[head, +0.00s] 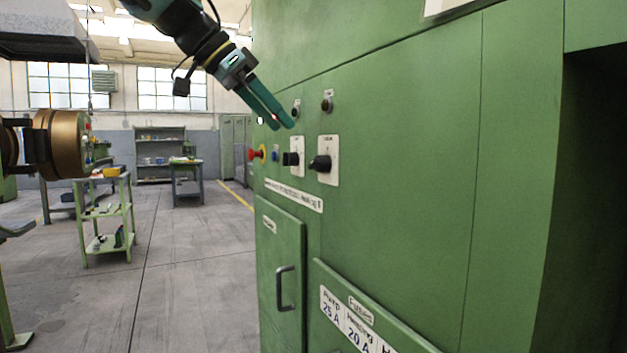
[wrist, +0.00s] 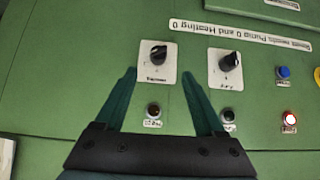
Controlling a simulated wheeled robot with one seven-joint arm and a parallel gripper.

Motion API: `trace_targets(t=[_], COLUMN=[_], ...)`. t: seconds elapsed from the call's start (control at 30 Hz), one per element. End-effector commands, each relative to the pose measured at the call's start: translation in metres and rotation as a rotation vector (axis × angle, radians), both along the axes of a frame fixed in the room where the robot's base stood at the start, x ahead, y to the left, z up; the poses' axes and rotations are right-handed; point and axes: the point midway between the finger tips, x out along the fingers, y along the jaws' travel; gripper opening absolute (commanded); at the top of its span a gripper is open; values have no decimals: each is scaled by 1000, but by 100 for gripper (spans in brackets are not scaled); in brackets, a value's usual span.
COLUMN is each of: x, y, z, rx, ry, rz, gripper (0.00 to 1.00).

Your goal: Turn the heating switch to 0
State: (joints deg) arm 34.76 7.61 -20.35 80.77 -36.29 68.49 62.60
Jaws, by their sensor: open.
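Two black rotary switches stand on white plates on the green panel. In the head view, the right one (head: 320,163) appears to be the heating switch; its small label is blurred. It shows in the wrist view (wrist: 158,55) at left, its knob at a slant. The other switch (head: 291,158) is to its left in the head view, and at right in the wrist view (wrist: 230,60). My gripper (head: 284,125) is open and empty, above the switches in the head view. In the wrist view its fingertips (wrist: 158,74) flank the heating plate's lower part; contact cannot be told.
A dark lamp (head: 327,105) sits above the heating switch. A red emergency button (head: 254,154) and a blue button (head: 275,156) lie further left. A cabinet door handle (head: 285,288) sticks out below.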

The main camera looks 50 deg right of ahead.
Motion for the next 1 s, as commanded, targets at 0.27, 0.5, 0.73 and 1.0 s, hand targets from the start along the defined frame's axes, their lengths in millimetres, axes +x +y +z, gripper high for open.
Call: trace_targets(t=[0.27,0.5,0.73,1.0], x=[-13,-23,-29,-30], y=[-23,-52,-69,-72], z=[-20,-51,-69,-73], rx=[-6,-6,-8,-9], ry=[0,-2,-3,-4], rz=[-19,-17,-14,-11], gripper=[71,71,71,71])
